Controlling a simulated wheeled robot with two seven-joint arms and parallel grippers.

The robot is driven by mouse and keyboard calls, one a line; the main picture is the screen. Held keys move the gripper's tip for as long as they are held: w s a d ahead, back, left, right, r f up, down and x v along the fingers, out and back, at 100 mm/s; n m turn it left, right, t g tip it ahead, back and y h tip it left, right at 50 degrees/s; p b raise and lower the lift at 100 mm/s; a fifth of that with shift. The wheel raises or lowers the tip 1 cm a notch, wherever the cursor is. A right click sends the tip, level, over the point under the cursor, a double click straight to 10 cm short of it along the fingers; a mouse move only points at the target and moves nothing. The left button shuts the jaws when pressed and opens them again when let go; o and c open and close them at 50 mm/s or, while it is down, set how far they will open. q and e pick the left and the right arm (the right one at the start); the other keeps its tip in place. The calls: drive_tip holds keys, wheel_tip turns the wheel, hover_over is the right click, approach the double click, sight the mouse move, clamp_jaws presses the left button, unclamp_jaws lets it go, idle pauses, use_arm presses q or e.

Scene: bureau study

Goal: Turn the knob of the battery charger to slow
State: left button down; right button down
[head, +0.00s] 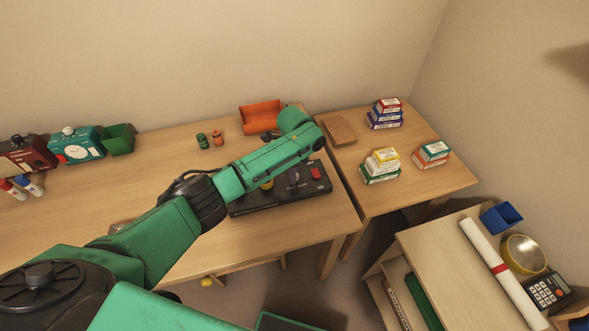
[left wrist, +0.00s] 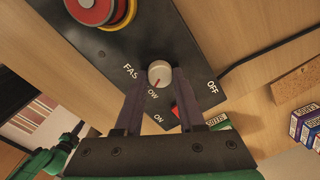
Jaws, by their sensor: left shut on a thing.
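The battery charger (head: 285,196) is a flat black box on the desk, partly hidden under my left arm in the head view. In the left wrist view its face (left wrist: 140,45) carries a pale round knob (left wrist: 159,72) with a red pointer line. The line points toward a partly covered label of which "OW" shows; "FAS" shows to the left and "OFF" to the right. My left gripper (left wrist: 161,78) is shut on the knob, one dark finger on either side. The knob is hidden in the head view.
A red switch (head: 316,173) is on the charger near the "ON" label. A red button with a yellow rim (left wrist: 97,10) is also on its face. An orange bin (head: 260,115), a brown block (head: 339,130) and stacked small boxes (head: 385,119) stand around it. The desk's left middle is clear.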

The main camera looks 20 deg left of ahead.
use_arm(q)
drive_tip(key=shift+w+r+n, duration=0.1)
drive_tip(key=shift+n, duration=0.4)
drive_tip(key=c, duration=0.5)
unclamp_jaws()
drive_tip(key=r, duration=1.4)
drive_tip(key=shift+s+r, duration=0.25)
drive_tip(key=shift+s, duration=0.1)
